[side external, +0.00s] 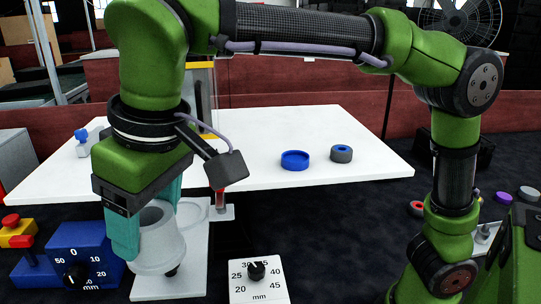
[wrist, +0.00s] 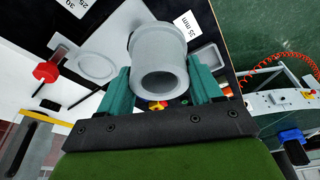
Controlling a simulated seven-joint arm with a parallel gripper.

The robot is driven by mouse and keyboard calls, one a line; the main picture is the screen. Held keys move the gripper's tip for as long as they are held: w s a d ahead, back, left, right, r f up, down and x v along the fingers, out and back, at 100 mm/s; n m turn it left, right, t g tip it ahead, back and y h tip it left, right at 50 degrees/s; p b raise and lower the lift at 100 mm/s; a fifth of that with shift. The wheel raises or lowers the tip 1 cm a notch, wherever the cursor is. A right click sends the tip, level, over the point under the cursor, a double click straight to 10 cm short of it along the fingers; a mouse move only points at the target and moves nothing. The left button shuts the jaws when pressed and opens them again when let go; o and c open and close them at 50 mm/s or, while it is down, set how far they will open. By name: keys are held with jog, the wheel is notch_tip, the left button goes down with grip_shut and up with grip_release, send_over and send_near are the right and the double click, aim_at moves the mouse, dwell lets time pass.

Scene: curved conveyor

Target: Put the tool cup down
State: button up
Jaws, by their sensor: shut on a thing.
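The tool cup (side external: 162,245) is a light grey, hollow cylinder with a wider lower part. It stands about upright between the teal fingers of my gripper (side external: 150,222), which is shut on it. In the wrist view the cup (wrist: 160,72) sits between both fingers of my gripper (wrist: 160,88), its open round mouth facing the camera. A white plate (side external: 185,284) lies under and behind the cup. I cannot tell whether the cup's bottom touches it. A pale ring-shaped holder (side external: 192,213) is beside the cup; it also shows in the wrist view (wrist: 96,62).
A white dial box (side external: 258,284) stands right of the plate, a blue dial box (side external: 86,250) to its left. A red-knobbed yellow box (side external: 18,232) is at far left. The white table (side external: 350,130) behind carries a blue ring (side external: 295,161) and a dark roller (side external: 341,154).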

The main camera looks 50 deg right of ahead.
jog(key=w+d+r+n, duration=0.3)
jog(key=d+r, duration=0.4)
jog(key=r, duration=0.1)
jog(key=s+d+f+m+h, duration=0.15)
jog(key=d+m, duration=0.35)
jog(key=d, duration=0.6)
jog(key=d+f+m, duration=0.3)
jog(key=d+m, duration=0.2)
jog(key=d, duration=0.5)
jog(key=s+d+f+m+g+h, duration=0.1)
jog(key=s+d+f+m, duration=0.4)
jog(key=s+d, duration=0.45)
jog(key=s+d+f+m+g+h, duration=0.1)
jog(key=s+d+f+m+h, duration=0.15)
jog(key=s+d+m, duration=0.75)
jog(key=w+d, duration=0.3)
jog(key=d, duration=0.1)
jog(key=w+d+f+n, duration=0.1)
jog(key=w+d, duration=0.2)
jog(key=d, duration=0.2)
jog(key=w+d+n, duration=0.1)
jog(key=w+d, duration=0.2)
jog(key=d, duration=0.2)
jog(key=shift+w+d+f+y, duration=0.1)
jog(key=shift+w+f+y, duration=0.2)
jog(key=shift+y, duration=0.1)
jog(key=shift+f, duration=0.2)
jog(key=shift+w+f, duration=0.1)
jog(key=shift+f, duration=1.45)
